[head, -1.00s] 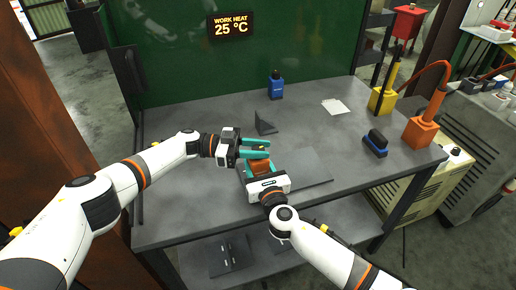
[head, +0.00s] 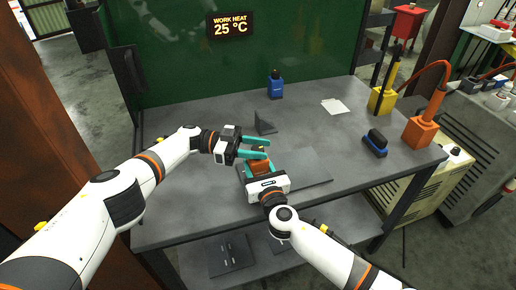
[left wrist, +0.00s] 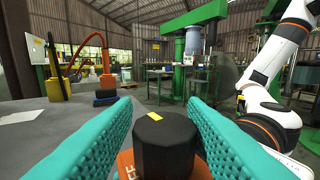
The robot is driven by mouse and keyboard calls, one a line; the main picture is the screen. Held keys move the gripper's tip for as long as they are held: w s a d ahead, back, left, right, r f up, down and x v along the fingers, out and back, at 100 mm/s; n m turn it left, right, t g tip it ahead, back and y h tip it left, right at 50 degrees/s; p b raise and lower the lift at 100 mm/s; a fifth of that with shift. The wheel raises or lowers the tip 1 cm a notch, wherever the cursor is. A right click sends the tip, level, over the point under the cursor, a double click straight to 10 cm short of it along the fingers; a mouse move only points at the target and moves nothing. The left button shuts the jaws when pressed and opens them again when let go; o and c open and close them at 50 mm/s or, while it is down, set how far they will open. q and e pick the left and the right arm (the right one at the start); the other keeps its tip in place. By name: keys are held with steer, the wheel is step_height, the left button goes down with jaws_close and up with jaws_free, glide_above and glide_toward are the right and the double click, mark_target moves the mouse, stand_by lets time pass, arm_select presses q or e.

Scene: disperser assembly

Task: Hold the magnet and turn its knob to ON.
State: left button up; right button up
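The magnet (head: 259,168) has an orange body and stands near the middle of the table, partly hidden by my right gripper (head: 259,170), whose fingers appear closed around the body. In the left wrist view, its black knob (left wrist: 165,146) has a small yellow mark on top and sits between the two teal fingers of my left gripper (left wrist: 165,130). Gaps show between the knob and both fingers. In the head view, my left gripper (head: 256,148) comes in from the left with its fingers spread around the knob. I cannot read the knob's ON side.
A dark flat plate (head: 305,167) lies under and right of the magnet. A grey angle bracket (head: 265,124), a blue bottle (head: 276,87), white papers (head: 335,106) and a blue-black block (head: 375,143) sit farther off. Yellow (head: 382,100) and orange (head: 420,132) holders stand at the right.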

mark_target(258, 148)
arm_select(q)
steer(key=shift+o, duration=1.2)
steer(key=shift+s, duration=0.1)
step_height(258, 148, up, 10)
